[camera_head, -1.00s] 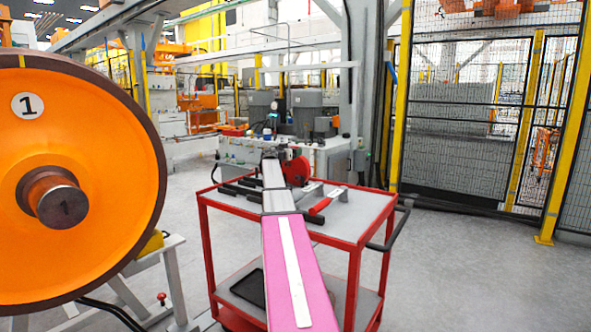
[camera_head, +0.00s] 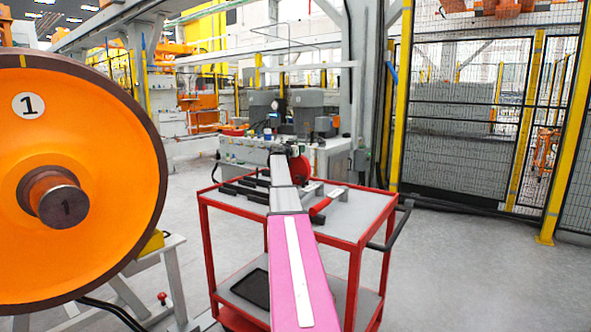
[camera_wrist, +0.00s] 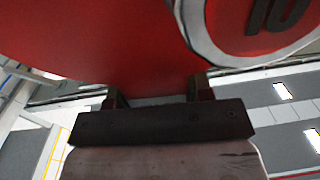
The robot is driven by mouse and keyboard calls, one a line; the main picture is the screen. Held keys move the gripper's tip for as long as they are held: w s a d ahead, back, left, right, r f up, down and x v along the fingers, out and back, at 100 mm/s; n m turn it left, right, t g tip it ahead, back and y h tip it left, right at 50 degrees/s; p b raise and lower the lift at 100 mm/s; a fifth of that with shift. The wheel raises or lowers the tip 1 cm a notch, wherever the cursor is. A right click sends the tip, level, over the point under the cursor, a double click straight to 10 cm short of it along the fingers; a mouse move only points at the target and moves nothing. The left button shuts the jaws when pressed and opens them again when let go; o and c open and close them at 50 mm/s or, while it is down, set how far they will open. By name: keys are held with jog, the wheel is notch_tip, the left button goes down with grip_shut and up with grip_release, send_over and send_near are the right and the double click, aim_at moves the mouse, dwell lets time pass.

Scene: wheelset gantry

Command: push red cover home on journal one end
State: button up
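The orange wheel (camera_head: 95,130) with a white "1" label fills the left of the head view. The red cover (camera_head: 300,170) shows small at the end of my arm, above the cart and well right of the journal. In the wrist view the red cover (camera_wrist: 100,45) fills the top, with a white round label reading "10". My gripper (camera_wrist: 158,92) has its two fingers against the cover's lower edge and holds it; the exact grip is partly hidden.
A red cart (camera_head: 352,232) with a grey top stands below my arm; black-handled tools and a red-handled tool (camera_head: 322,206) lie on it. A grey wheel stand (camera_head: 160,270) is at lower left. Fencing (camera_head: 470,120) stands at right. Floor is clear between wheel and cart.

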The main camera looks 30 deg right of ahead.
grip_shut()
jog(key=shift+r, duration=0.15)
